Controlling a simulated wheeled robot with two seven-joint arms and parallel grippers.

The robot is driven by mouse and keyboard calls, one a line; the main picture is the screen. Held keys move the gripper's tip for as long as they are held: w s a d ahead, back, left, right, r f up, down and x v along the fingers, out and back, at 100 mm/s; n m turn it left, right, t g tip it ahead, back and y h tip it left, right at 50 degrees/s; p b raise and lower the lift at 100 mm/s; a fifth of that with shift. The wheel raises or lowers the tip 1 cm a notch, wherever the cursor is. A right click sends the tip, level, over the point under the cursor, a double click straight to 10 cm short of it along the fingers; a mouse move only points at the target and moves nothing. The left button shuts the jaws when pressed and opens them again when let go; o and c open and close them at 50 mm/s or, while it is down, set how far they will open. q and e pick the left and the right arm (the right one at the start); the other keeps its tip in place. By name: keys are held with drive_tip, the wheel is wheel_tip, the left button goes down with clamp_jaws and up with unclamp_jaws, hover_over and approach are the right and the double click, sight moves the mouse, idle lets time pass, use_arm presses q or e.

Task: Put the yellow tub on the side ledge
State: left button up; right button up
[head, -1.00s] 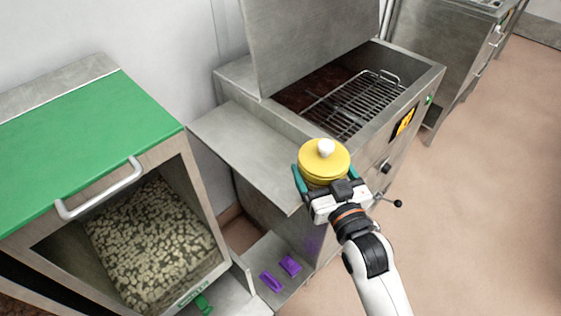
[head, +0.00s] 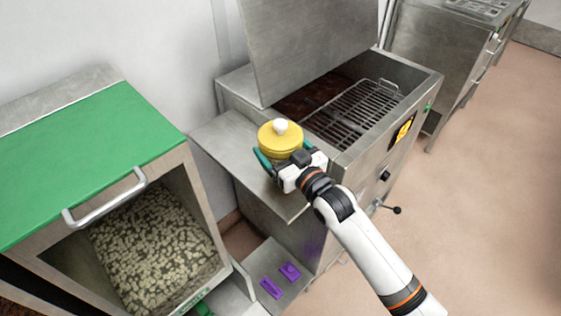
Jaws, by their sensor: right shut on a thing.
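The yellow tub (head: 279,139) is round with a lid and a white knob on top. My right gripper (head: 284,160) is shut on it, with teal fingers around its sides. In the head view the tub is upright over the right part of the side ledge (head: 225,135), a flat grey metal shelf on the left side of the open metal tank. I cannot tell whether the tub touches the ledge or hangs a little above it. My left gripper is not in view.
The metal tank (head: 375,150) has its lid (head: 310,45) raised and a wire rack (head: 355,112) inside. A green-topped bin (head: 90,150) of pale pellets stands at left. Purple pieces (head: 290,271) lie on a low shelf. The ledge's left part is bare.

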drive_tip(key=shift+f, duration=2.1)
drive_tip(key=shift+f, duration=0.15)
drive_tip(key=o, duration=1.1)
drive_tip(key=shift+f, duration=0.1)
drive_tip(key=shift+s+r, duration=0.1)
drive_tip(key=shift+r, duration=0.1)
drive_tip(key=v, duration=1)
drive_tip(key=shift+s+d+f+b, duration=0.15)
drive_tip(key=shift+s+d+b, duration=0.15)
drive_tip(key=shift+b, duration=0.1)
drive_tip(key=shift+s+d, duration=0.3)
drive_tip(key=shift+s, duration=0.2)
